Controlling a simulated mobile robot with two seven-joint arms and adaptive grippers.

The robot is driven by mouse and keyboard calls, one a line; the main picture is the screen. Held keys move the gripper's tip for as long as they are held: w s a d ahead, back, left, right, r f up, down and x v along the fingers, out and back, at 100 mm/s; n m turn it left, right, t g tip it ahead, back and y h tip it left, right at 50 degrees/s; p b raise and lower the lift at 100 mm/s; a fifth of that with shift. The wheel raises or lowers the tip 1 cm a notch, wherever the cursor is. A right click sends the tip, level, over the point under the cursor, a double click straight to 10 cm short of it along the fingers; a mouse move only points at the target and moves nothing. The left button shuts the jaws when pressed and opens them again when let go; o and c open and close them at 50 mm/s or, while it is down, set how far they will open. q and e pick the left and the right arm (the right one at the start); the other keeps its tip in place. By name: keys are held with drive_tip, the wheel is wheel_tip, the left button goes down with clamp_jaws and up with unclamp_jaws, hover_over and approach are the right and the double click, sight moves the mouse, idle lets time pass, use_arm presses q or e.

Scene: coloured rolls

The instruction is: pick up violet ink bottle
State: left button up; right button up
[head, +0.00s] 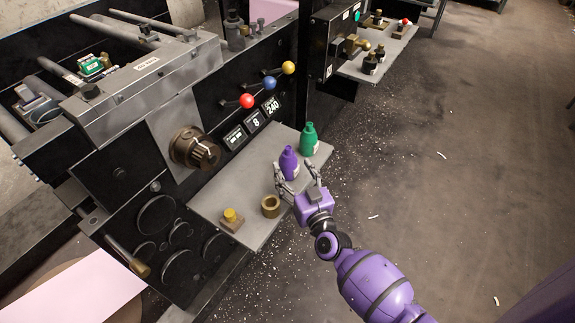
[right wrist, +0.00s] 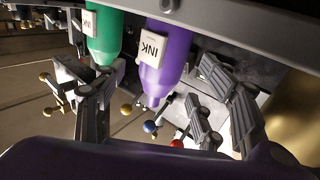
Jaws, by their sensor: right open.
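The violet ink bottle (head: 288,162) stands upright on a grey shelf (head: 215,193) on the machine's side. In the right wrist view the violet bottle (right wrist: 168,62), with a white INK label, shows between the two spread fingers. My right gripper (head: 297,173) is open just in front of the bottle; I cannot tell whether a finger touches it. In the right wrist view my right gripper (right wrist: 158,90) holds nothing. My left gripper is not in view.
A green ink bottle (head: 309,139) stands close behind and right of the violet one. A brass ring (head: 270,206) and a yellow-knobbed block (head: 231,219) lie nearer on the shelf. Red, blue and yellow ball levers (head: 269,83) project above. Open floor lies right.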

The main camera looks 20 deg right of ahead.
sight(292, 167)
drive_tip(key=w, duration=0.4)
drive_tip(key=shift+w+a, duration=0.15)
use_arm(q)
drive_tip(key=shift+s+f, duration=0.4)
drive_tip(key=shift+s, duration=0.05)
use_arm(e)
drive_tip(key=shift+c, duration=0.5)
drive_tip(key=c, duration=1.3)
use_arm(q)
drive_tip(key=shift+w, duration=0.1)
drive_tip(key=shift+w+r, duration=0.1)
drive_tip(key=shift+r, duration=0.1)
use_arm(e)
drive_tip(key=shift+r, duration=0.25)
